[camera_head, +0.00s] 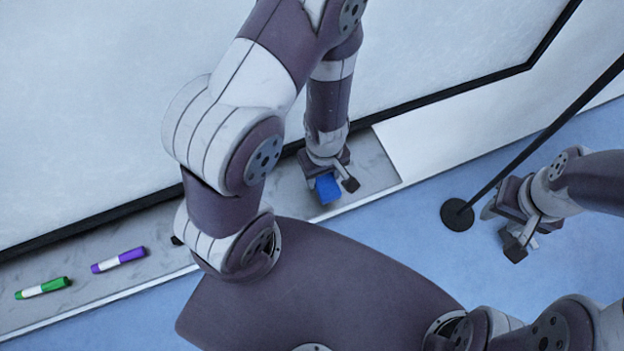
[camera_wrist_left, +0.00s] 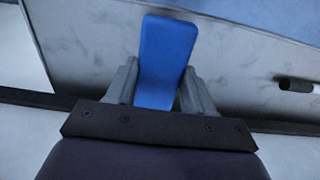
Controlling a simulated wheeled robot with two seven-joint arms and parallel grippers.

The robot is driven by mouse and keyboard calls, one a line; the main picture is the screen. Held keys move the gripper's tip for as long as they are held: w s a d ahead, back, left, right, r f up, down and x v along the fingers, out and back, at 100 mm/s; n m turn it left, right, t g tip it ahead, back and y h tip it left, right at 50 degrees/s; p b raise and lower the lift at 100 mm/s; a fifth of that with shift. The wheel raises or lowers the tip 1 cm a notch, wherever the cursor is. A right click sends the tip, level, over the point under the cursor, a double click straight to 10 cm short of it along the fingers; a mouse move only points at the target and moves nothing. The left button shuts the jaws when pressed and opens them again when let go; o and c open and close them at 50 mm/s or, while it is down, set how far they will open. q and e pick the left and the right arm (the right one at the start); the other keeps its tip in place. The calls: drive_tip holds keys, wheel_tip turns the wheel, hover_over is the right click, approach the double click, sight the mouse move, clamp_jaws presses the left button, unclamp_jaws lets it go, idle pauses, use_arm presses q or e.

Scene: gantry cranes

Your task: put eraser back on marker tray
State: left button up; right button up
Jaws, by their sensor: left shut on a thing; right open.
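The blue eraser (camera_head: 327,189) is between the fingers of my left gripper (camera_head: 332,184), over the right part of the marker tray (camera_head: 374,172). In the left wrist view the blue eraser (camera_wrist_left: 165,55) sticks out between both fingers of my left gripper (camera_wrist_left: 156,88), which is shut on it. The grey marbled tray (camera_wrist_left: 95,40) shows behind it. I cannot tell whether the eraser touches the tray. My right gripper (camera_head: 517,240) is open and empty, off to the right over the blue floor.
A green marker (camera_head: 43,288) and a purple marker (camera_head: 119,260) lie on the tray's left part. A dark-tipped marker (camera_wrist_left: 297,86) shows in the left wrist view. The whiteboard (camera_head: 90,90) rises behind the tray. A black stand (camera_head: 458,214) with a slanting pole is near my right gripper.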

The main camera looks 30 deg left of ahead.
use_arm(q)
drive_tip(key=shift+w+a+f+b, duration=0.1)
drive_tip(key=shift+a+f+b, duration=0.3)
drive_tip(key=shift+a+f, duration=0.7)
wheel_tip(320, 180, down, 3)
drive_tip(key=shift+r+b, duration=0.2)
drive_tip(key=shift+b, duration=0.5)
drive_tip(key=shift+d, duration=0.15)
drive_tip(key=shift+c, duration=0.2)
drive_tip(key=shift+d, duration=0.1)
use_arm(e)
drive_tip(key=shift+a+f, duration=0.2)
drive_tip(key=shift+f, duration=0.9)
use_arm(q)
drive_tip(key=o, duration=1)
use_arm(e)
drive_tip(key=shift+a, duration=0.15)
